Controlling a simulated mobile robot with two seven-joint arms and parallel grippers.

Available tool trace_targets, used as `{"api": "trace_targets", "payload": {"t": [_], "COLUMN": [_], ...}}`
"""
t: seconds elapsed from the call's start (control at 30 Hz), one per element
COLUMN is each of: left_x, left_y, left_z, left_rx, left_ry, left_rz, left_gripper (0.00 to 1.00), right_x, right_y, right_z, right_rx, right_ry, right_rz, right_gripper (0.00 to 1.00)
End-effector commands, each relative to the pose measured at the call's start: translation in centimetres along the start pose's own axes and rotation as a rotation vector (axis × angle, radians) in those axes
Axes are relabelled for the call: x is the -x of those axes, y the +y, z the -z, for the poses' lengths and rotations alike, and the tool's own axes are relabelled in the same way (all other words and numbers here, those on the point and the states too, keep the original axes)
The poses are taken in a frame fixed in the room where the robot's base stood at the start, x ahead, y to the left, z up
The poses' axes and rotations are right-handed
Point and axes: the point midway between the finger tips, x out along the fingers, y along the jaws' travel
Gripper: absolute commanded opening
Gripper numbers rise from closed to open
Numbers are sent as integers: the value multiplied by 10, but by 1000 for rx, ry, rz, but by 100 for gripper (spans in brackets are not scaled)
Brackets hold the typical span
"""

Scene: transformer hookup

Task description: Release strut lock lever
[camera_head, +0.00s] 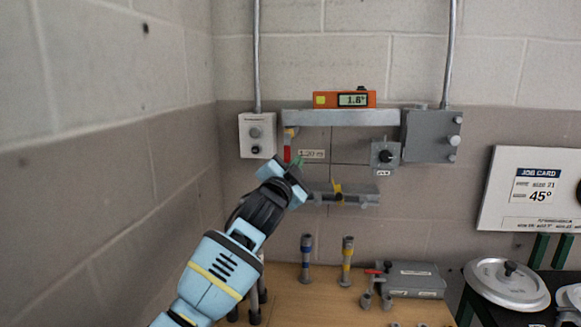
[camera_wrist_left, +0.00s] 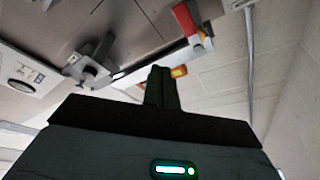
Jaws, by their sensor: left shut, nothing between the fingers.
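A small red lever (camera_head: 288,153) with a yellow part above it hangs under the left end of a grey wall bar (camera_head: 350,118). The red lever also shows near the top of the left wrist view (camera_wrist_left: 186,19). My left gripper (camera_head: 299,163) is just below and right of the red lever in the head view. In the left wrist view its dark fingers (camera_wrist_left: 158,73) are together and empty, with the lever apart from them. A yellow lever (camera_head: 337,190) stands on a lower grey bracket (camera_head: 357,194). I cannot tell which is the strut lock lever. My right gripper is not in view.
An orange level (camera_head: 345,99) reading 1.6° rests on the bar. A knob box (camera_head: 385,155) and a grey box (camera_head: 431,136) are at its right, a switch box (camera_head: 257,135) at its left. Posts and a grey case (camera_head: 412,280) stand on the wooden bench (camera_head: 330,310).

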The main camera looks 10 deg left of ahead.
Motion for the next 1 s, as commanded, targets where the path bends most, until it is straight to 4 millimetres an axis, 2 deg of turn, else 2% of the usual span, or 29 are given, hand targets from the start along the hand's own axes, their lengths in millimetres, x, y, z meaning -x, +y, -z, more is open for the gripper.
{"api": "trace_targets", "payload": {"t": [0.3,0.77,0.87,0.97,1.0], "left_x": [23,27,30,42,50], "left_y": [-5,-6,2,24,37], "left_z": [1,2,-6,-30,-43], "left_rx": [-1,-1,11,51,74], "left_ry": [0,-1,-10,-37,-54], "left_rz": [0,-1,-10,-35,-50], "left_gripper": [0,0,0,0,0], "right_x": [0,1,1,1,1], "right_y": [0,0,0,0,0], "right_z": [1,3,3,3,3], "right_rx": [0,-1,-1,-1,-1], "right_ry": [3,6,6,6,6], "right_rz": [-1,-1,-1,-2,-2], "right_gripper": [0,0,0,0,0]}}
